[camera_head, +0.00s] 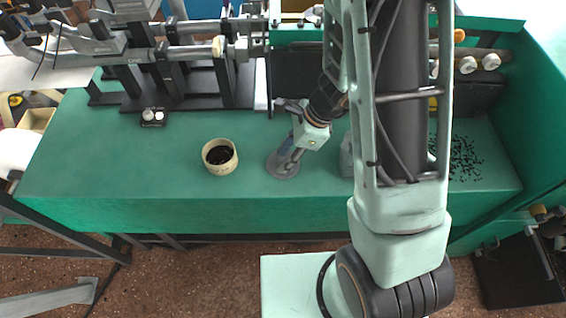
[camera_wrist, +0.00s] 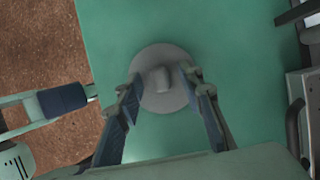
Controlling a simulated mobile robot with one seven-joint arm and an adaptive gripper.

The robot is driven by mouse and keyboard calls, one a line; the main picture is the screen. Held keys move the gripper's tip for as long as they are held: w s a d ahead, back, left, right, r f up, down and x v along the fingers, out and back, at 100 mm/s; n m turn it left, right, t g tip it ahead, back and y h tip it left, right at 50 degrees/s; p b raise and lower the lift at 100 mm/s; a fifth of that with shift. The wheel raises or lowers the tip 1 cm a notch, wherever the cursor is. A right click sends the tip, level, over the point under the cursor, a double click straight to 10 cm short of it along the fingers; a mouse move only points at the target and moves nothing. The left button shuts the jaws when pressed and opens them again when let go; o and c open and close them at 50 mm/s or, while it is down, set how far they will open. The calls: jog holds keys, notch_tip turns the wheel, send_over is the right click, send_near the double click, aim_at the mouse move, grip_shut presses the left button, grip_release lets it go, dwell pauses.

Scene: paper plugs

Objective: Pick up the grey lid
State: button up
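The grey lid (camera_head: 279,173) lies flat on the green bench top, a round disc. In the wrist view the lid (camera_wrist: 162,53) shows whole in the middle, with a raised grey knob (camera_wrist: 163,79) at its centre. My gripper (camera_head: 288,160) points down over the lid in the head view and hides part of it. In the wrist view my gripper (camera_wrist: 164,86) has its two fingers spread, one on each side of the knob, with clear gaps to it. Nothing is held. How high the fingertips are above the lid is hard to tell.
A cream round container (camera_head: 220,157) with dark contents stands left of the lid. A grey object (camera_head: 346,156) stands right of it, partly behind my arm. Black apparatus (camera_head: 185,75) fills the back left. Dark bits (camera_head: 465,158) lie scattered at right. The front left bench is clear.

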jog(key=c, duration=0.8)
jog(key=shift+r, duration=0.1)
